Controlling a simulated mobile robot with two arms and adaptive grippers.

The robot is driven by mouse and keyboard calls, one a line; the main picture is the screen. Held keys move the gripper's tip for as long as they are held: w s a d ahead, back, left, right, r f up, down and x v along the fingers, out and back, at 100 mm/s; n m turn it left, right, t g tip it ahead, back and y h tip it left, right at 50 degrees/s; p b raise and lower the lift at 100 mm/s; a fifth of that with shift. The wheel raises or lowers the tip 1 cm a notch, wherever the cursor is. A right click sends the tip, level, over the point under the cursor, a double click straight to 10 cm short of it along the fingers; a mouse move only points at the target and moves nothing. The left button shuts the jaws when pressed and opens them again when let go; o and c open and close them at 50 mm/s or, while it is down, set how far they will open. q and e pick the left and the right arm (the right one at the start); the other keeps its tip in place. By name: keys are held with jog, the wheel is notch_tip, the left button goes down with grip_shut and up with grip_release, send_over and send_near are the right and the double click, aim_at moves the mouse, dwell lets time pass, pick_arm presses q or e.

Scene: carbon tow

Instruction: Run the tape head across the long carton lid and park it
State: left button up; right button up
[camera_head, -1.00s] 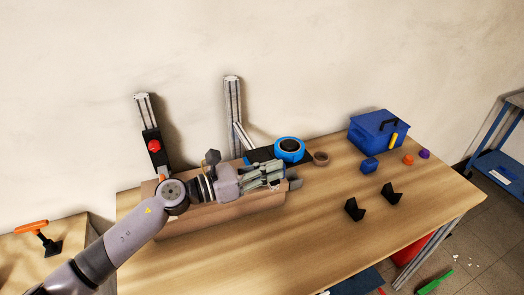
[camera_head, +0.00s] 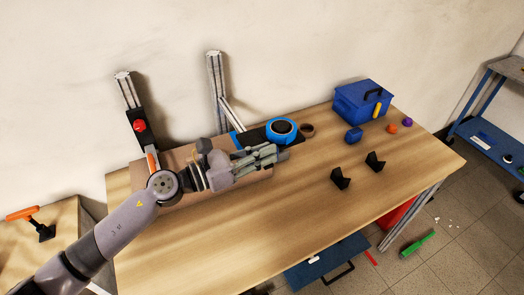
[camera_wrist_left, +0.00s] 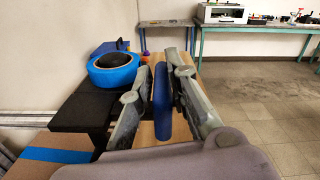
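The long brown carton (camera_head: 258,176) lies on the table, partly hidden by my left arm. The tape head (camera_head: 282,129), a blue roll on a black base, stands at the carton's far right end. It also shows in the left wrist view (camera_wrist_left: 111,70). A strip of blue tape (camera_wrist_left: 57,155) lies on brown cardboard. My left gripper (camera_head: 277,154) is in front of the tape head, its fingers closed along both sides of an upright blue grip (camera_wrist_left: 162,103). The joint between grip and tape head is hidden. My right gripper is out of view.
Two black brackets (camera_head: 340,179) stand on the table. A black post with a red button (camera_head: 139,126) rises at the left. The front right tabletop is clear.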

pick_arm(q)
jog(key=shift+o, duration=0.6)
jog(key=shift+s+d+f, duration=0.1)
jog(key=shift+s+d, duration=0.1)
jog(key=shift+s, duration=0.2)
jog(key=shift+a, duration=0.1)
jog(key=v, duration=1.2)
